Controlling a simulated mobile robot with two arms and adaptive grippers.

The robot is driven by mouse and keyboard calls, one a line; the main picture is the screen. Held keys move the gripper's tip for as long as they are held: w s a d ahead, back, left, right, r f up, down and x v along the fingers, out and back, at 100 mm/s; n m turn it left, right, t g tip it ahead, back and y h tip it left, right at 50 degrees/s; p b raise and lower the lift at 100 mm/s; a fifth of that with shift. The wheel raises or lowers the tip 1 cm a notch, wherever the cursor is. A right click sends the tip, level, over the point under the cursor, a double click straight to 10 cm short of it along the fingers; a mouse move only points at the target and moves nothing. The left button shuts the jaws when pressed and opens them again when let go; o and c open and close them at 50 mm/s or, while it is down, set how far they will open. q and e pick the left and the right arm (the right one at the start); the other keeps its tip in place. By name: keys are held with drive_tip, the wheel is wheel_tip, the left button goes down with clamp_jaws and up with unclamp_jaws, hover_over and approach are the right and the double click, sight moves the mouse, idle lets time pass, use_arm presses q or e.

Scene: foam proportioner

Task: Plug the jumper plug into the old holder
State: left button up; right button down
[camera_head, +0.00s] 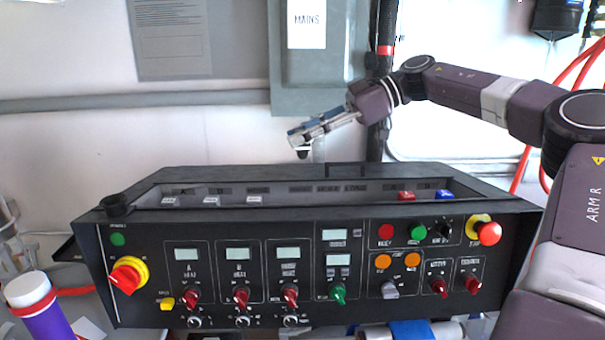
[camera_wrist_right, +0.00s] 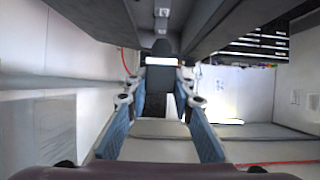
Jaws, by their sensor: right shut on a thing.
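My right gripper (camera_head: 303,139) reaches in from the right and is above the rear edge of the console, in front of the wall. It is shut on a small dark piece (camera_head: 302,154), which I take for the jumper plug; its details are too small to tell. In the right wrist view the blue-sided fingers (camera_wrist_right: 160,88) stand on either side of a dark block (camera_wrist_right: 161,76) with a white band. The plug is apart from the console top. I cannot tell which part is the old holder. My left gripper is out of view.
The black console (camera_head: 250,222) has a recessed top with white modules (camera_head: 211,201), a red one (camera_head: 406,196) and a blue one (camera_head: 444,196). Knobs cover its front. A grey mains box (camera_head: 318,80) and a black vertical pipe (camera_head: 378,140) stand behind. A purple bottle (camera_head: 48,322) is front left.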

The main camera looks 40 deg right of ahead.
wheel_tip(320, 180, up, 5)
drive_tip(key=shift+f, duration=0.1)
wheel_tip(320, 180, up, 5)
drive_tip(key=p, duration=0.6)
drive_tip(key=shift+p, duration=0.3)
drive_tip(key=shift+f, duration=0.15)
